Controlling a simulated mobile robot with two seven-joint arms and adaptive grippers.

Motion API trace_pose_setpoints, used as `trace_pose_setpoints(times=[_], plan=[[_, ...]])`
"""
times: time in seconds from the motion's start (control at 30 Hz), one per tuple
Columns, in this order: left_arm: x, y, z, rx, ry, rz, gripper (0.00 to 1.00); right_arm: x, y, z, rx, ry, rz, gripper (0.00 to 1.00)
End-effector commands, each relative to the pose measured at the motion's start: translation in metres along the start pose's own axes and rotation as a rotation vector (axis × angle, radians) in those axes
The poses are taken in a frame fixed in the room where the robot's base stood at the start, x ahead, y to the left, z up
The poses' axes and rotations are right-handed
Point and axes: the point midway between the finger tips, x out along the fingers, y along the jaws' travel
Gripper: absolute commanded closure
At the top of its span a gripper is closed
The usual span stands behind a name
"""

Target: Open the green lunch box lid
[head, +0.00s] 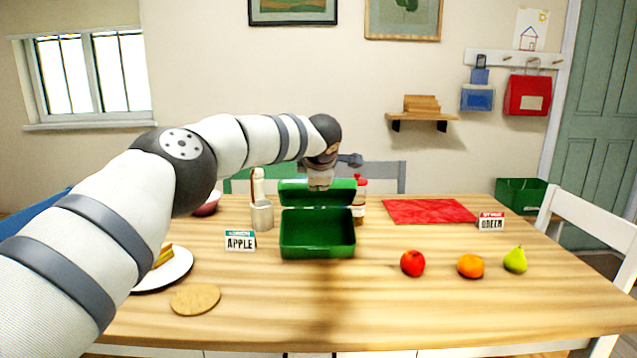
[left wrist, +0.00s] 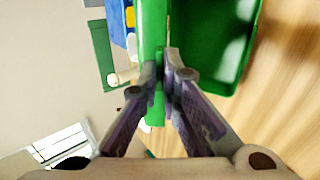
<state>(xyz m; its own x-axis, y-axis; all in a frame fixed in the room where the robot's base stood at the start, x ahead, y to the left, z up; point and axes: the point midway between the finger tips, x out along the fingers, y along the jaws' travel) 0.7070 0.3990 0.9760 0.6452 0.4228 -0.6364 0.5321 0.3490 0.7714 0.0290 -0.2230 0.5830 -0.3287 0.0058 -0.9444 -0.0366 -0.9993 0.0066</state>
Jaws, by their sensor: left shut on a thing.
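The green lunch box (head: 318,240) stands on the wooden table with its lid (head: 318,192) raised about upright at the back; the inside of the box shows. My left gripper (head: 320,182) is at the top edge of the lid, coming from above. In the left wrist view, the fingers of my left gripper (left wrist: 163,75) are closed on the edge of the lid (left wrist: 153,30), with the open box (left wrist: 215,45) to the right. My right gripper is not in either view.
An apple (head: 412,263), an orange (head: 470,266) and a pear (head: 515,260) sit at right. A red mat (head: 430,210) lies behind them. A plate (head: 172,270) and coaster (head: 195,299) lie at left.

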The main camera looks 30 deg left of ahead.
Motion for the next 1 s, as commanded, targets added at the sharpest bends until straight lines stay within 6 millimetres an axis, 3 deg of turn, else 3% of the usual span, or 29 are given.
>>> trace_pose_setpoints(times=[0.27, 0.3, 0.37, 0.7, 0.87, 1.0], plan=[[-0.001, 0.001, 0.0, 0.0, 0.0, 0.002, 1.0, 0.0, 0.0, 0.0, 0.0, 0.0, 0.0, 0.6], [-0.001, 0.001, 0.0, 0.0, 0.0, 0.002, 0.88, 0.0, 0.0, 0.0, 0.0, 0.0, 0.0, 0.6], [-0.001, 0.001, 0.0, 0.0, 0.0, 0.002, 0.74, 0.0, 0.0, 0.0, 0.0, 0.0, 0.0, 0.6], [-0.003, 0.001, 0.0, 0.0, -0.001, 0.001, 0.74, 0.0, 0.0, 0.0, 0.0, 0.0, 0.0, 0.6], [-0.029, 0.002, 0.0, 0.002, -0.003, 0.003, 0.74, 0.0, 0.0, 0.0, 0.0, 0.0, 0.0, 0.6], [-0.07, 0.002, 0.0, 0.001, -0.004, 0.004, 0.74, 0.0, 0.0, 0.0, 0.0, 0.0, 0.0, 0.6]])
